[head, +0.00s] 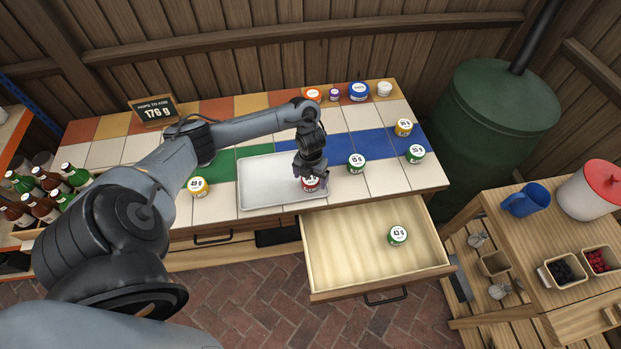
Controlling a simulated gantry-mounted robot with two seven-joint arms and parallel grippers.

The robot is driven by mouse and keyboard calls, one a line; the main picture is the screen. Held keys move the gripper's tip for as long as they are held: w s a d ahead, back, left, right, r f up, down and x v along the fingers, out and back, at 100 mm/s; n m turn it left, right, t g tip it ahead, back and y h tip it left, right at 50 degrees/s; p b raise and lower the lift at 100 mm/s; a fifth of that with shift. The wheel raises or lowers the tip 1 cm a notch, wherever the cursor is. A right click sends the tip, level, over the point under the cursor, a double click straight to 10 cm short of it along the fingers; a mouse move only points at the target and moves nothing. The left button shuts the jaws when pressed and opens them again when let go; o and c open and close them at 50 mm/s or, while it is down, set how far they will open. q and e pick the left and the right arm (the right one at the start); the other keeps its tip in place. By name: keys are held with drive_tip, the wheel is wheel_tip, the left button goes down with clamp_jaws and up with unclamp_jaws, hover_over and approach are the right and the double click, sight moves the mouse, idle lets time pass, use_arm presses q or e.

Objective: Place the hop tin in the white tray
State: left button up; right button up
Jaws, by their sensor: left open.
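The white tray (262,178) lies on the tiled counter. A red-banded tin (310,185) with a white label is at the tray's right end, partly hidden by my left gripper (310,180). The gripper points down right over this tin with open jaws; I cannot tell whether they touch it. Other labelled tins stand apart: a yellow one (198,187) left of the tray, a green one (356,163) just right of it, a yellow one (403,127) and a green one (415,153) farther right. A green tin (398,235) sits in the open drawer (345,257). My right gripper is out of view.
A sign (154,111) reading 176 g and several small jars (358,92) stand along the counter's back. Bottles (45,190) are at the left. A green barrel (498,125) and a side table with a blue mug (525,200) are at the right.

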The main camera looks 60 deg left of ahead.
sight(311, 178)
use_arm(q)
wheel_tip(311, 178, up, 10)
drive_tip(key=p, duration=0.4)
drive_tip(key=w+d+f+n+t+h, duration=0.2)
drive_tip(key=d+n+t, duration=0.5)
drive_tip(key=d, duration=2.3)
drive_tip(key=s+a+r+n+g+y, duration=0.1)
drive_tip(key=s+r+n, duration=0.2)
drive_tip(key=s+n, duration=0.5)
drive_tip(key=s+a+r+n+g, duration=0.2)
drive_tip(key=s+n, duration=0.5)
drive_tip(key=n, duration=0.5)
drive_tip(key=shift+s+a+r+y, duration=0.3)
drive_tip(key=shift+s+r+y, duration=0.1)
drive_tip(key=shift+r, duration=0.05)
drive_tip(key=shift+p, duration=0.3)
